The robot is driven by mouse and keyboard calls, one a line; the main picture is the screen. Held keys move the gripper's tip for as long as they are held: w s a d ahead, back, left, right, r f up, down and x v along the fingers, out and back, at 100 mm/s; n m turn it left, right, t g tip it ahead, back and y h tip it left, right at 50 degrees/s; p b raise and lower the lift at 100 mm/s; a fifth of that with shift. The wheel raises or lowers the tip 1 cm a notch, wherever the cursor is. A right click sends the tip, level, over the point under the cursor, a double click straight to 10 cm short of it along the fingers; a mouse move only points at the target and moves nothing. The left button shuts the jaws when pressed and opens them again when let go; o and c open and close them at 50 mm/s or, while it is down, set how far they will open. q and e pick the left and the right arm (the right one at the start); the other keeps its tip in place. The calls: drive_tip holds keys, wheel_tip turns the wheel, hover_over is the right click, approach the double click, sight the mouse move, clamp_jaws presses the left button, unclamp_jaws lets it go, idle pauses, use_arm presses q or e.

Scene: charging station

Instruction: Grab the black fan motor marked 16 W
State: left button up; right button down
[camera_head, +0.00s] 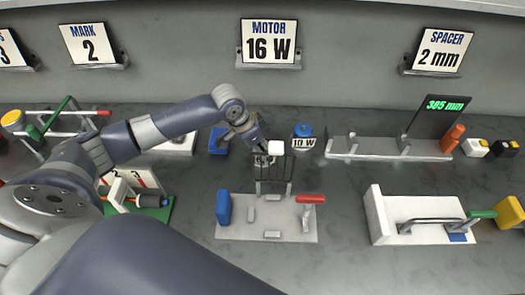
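My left gripper (262,150) comes in from the left and points down at the workbench, below the "MOTOR 16 W" sign (269,43). A small white block-like piece (276,147) shows right at its fingertips. I cannot tell whether the fingers grip it or are only beside it. I cannot make out a black motor marked 16 W; it may be hidden by the gripper. A motor with a blue top and a label that looks like 10 W (302,138) stands just right of the gripper. My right gripper is not in view.
A fixture with a red handle and blue block (267,233) lies in front of the gripper, with a black rack (272,187) at its back edge. A grey measuring fixture (385,149) stands to the right, a white fixture (376,215) at front right. Bare bench (340,190) lies between.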

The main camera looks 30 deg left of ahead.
use_arm(q)
drive_tip(key=c, duration=0.4)
